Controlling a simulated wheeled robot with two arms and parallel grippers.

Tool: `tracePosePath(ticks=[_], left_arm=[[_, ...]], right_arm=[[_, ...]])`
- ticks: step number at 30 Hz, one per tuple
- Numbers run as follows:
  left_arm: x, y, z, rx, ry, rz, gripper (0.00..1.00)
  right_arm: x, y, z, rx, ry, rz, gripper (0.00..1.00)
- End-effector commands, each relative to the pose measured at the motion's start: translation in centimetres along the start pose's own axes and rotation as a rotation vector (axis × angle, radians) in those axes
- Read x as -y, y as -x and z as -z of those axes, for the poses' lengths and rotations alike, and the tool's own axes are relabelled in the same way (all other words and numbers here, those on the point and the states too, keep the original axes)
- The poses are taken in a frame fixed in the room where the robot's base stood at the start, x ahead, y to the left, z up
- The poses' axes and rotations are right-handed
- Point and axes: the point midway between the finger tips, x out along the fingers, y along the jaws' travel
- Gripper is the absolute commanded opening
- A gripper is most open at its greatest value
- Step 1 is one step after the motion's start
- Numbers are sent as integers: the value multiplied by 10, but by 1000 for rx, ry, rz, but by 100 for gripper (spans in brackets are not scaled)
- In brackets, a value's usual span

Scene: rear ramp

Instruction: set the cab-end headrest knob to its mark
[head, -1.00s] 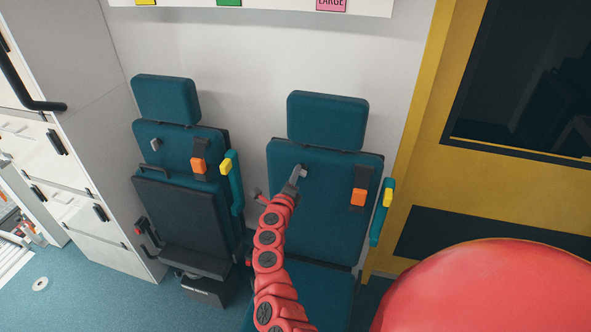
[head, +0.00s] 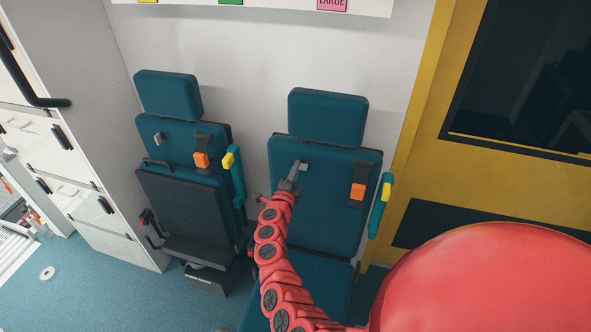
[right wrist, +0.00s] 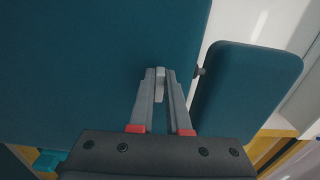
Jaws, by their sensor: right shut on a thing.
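My right gripper (head: 295,179) is at the upper backrest (head: 335,195) of the right-hand seat, just below its teal headrest (head: 326,117). Its fingers (right wrist: 160,80) are shut on a small light-grey knob, which also shows between them in the right wrist view (right wrist: 160,86). In the head view the grey knob (head: 304,167) sticks out past the fingertips. No mark by it can be made out. In the right wrist view the headrest (right wrist: 247,95) is at the right, with a small dark stub (right wrist: 200,71) beside it. My left gripper is out of view.
A second teal seat (head: 183,170) stands to the left, with a similar grey knob (head: 158,139). Orange buckles (head: 357,191) and yellow-tipped armrests (head: 386,191) flank the backrests. A yellow door frame (head: 420,130) is at the right and white cabinets (head: 85,130) at the left.

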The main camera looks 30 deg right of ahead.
Motion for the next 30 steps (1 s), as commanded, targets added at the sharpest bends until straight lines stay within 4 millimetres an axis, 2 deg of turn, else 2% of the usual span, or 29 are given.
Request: tracePosePath(ticks=[1,7,8,12,30], left_arm=[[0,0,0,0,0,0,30],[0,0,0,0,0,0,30],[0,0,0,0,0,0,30],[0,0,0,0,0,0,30],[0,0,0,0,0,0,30]], right_arm=[[6,-3,3,-6,4,11,0],[6,-3,3,-7,3,12,0],[6,-3,3,-7,3,12,18],[6,-3,3,-7,2,10,44],[1,-1,2,-4,0,2,45]])
